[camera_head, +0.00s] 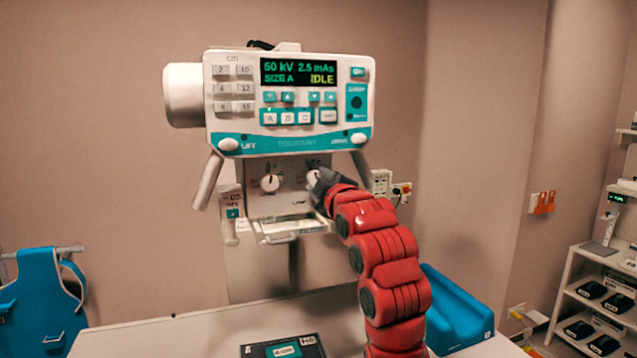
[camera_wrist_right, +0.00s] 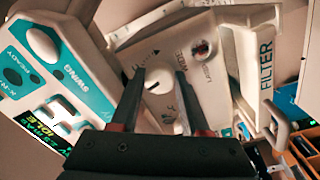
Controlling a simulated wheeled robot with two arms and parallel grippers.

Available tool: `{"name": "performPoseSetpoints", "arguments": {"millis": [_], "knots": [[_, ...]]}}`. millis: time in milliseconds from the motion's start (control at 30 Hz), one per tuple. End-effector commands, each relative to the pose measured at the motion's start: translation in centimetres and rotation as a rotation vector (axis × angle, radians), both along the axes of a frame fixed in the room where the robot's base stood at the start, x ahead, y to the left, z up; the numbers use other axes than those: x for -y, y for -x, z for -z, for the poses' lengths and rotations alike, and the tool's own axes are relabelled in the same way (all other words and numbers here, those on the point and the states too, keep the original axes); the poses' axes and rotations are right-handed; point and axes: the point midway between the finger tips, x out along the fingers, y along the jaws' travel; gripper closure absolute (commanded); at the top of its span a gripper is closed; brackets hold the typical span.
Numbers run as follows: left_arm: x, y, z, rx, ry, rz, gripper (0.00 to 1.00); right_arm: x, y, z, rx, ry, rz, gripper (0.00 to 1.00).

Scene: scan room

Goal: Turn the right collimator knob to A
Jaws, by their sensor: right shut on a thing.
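The right collimator knob (camera_head: 312,177) is a white round knob on the pale collimator panel under the X-ray head, partly hidden by my gripper. My right gripper (camera_head: 318,184) comes from the lower right and is at this knob. In the right wrist view, its two dark fingers stand on either side of the white knob (camera_wrist_right: 158,82), shut on it. A dark pointer line shows on the knob's face. The marks around it are too small or tilted to read surely. The left collimator knob (camera_head: 270,183) stands free beside it. My left gripper is not in view.
The console display (camera_head: 298,71) reads 50 kV, 2.5 mAs, SIZE A, IDLE. A slanted handle (camera_head: 207,180) hangs at the left, and a tray (camera_head: 290,230) juts out below the knobs. A pale table (camera_head: 200,335) and blue wedge (camera_head: 455,312) lie below.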

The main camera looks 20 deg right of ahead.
Motion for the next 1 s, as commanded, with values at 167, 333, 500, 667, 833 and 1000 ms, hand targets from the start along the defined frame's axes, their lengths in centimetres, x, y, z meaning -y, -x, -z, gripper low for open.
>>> {"name": "performPoseSetpoints", "arguments": {"millis": [167,333,500,667,833,1000], "knots": [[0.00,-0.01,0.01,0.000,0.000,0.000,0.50,-0.02,-0.01,0.02,0.001,0.035,-0.001,1.00],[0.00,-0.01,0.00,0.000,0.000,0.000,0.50,-0.02,-0.01,0.02,0.001,0.045,0.000,1.00],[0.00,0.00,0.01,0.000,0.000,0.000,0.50,-0.02,-0.01,0.03,0.001,0.045,0.000,1.00],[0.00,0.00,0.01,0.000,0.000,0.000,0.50,-0.02,-0.01,0.03,0.001,0.044,0.000,0.47],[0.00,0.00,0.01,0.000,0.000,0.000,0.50,0.00,0.00,0.01,0.001,0.044,0.000,0.24],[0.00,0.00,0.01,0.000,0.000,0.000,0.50,0.00,0.00,0.01,0.001,0.044,0.000,0.24]]}}
